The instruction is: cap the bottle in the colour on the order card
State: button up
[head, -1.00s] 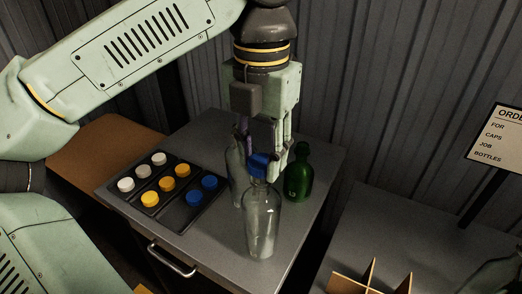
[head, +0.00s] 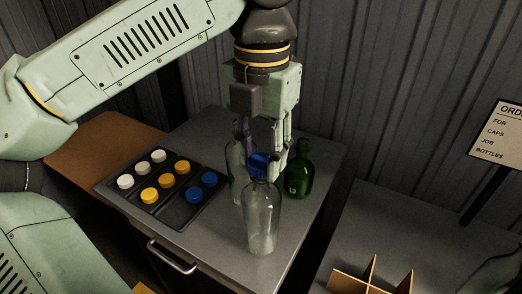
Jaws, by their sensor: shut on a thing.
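My gripper (head: 260,160) is shut on a blue cap (head: 257,165), at the mouth of the front clear bottle (head: 262,222). The cap looks slightly tilted, and I cannot tell whether it is seated on the neck. The bottle stands upright. A second clear bottle (head: 236,178) stands behind, partly hidden by my gripper. A green bottle (head: 299,175) stands to the right. A black tray (head: 176,212) holds white caps (head: 142,168), yellow caps (head: 167,181) and two blue caps (head: 202,187) in separate rows. The order card (head: 497,132) is cut off at the right edge; its colour entry is not visible.
The grey cabinet top (head: 222,250) carries the tray and bottles, with a drawer handle (head: 172,257) at its front. A wooden divider (head: 372,277) stands on the grey table (head: 400,232) at right. A brown surface (head: 100,152) lies at left.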

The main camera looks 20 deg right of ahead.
jog(key=shift+f, duration=0.2)
jog(key=o, duration=0.9)
jog(key=shift+o, duration=0.2)
jog(key=o, duration=0.4)
jog(key=shift+o, duration=0.2)
